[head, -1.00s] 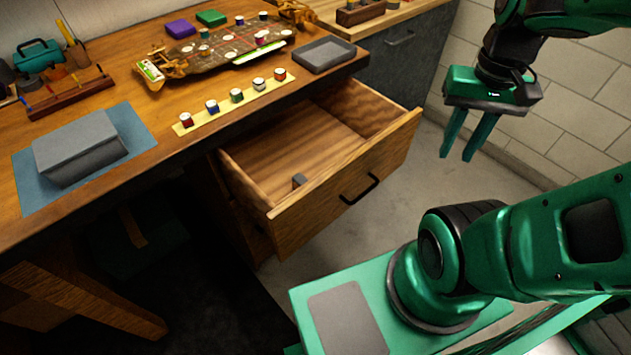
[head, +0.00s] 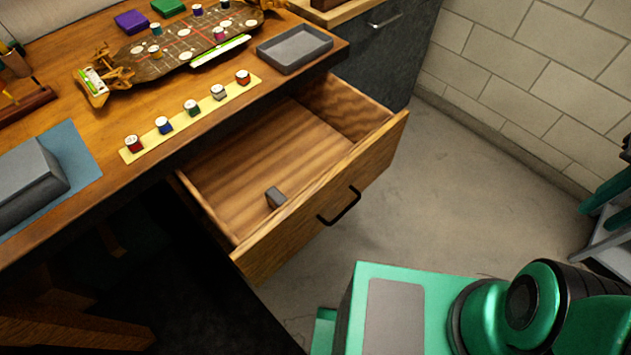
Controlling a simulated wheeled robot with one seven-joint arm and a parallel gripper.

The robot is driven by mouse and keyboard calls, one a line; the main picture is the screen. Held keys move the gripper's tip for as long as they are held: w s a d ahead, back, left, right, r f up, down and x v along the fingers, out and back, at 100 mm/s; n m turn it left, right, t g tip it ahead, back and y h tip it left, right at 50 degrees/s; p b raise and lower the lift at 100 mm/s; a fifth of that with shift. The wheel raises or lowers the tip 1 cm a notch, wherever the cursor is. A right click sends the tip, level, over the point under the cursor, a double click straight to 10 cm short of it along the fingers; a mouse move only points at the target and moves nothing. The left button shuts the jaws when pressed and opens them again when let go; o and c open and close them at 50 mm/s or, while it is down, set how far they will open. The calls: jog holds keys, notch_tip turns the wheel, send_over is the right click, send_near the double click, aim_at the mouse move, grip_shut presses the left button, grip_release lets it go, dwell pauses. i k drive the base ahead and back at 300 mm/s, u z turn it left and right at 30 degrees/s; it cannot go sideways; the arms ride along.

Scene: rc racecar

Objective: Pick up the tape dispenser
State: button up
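A small grey block-like object (head: 276,197) lies on the floor of the open drawer (head: 315,192), near its front left. It is too small to tell for sure whether it is the tape dispenser. No other thing in view is clearly a tape dispenser. My gripper (head: 597,217) shows only in part at the right edge, far to the right of the drawer. Its two green fingers appear apart with nothing between them. The rest of the gripper is out of the picture.
The wooden desk (head: 140,185) above the drawer holds a grey tray (head: 294,47), a yellow strip (head: 178,126) with several small pots, a game board (head: 180,45) and a grey box (head: 28,180). Bare floor (head: 440,190) lies right of the drawer.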

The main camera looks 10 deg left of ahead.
aim_at(275, 199)
jog(key=z, duration=0.15)
jog(key=k, duration=1.1)
jog(key=u, duration=1)
jog(key=i, duration=1)
jog(key=z, duration=0.05)
